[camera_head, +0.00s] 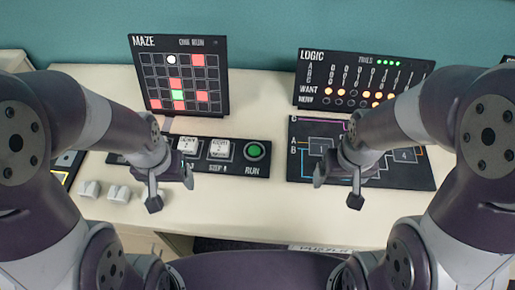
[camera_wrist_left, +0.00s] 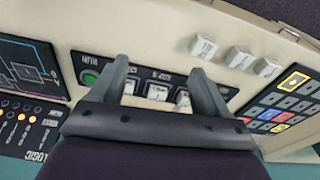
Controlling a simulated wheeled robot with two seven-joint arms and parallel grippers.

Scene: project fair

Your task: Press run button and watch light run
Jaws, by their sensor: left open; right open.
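The green round RUN button (camera_head: 254,150) sits at the right end of a black control strip (camera_head: 225,171). It also shows in the left wrist view (camera_wrist_left: 89,77), just outside one finger. White labelled blocks (camera_head: 219,148) sit in the strip's slots. The upright black MAZE board (camera_head: 220,103) behind it has a white round light (camera_head: 171,60) in its top row, a green cell and several red cells. My left gripper (camera_head: 170,192) is open and empty, over the strip's left half, left of the button. My right gripper (camera_head: 337,192) is open and empty by the LOGIC panel.
A panel with coloured tiles (camera_wrist_left: 285,100) shows in the left wrist view. Bare table (camera_head: 250,206) lies between my grippers.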

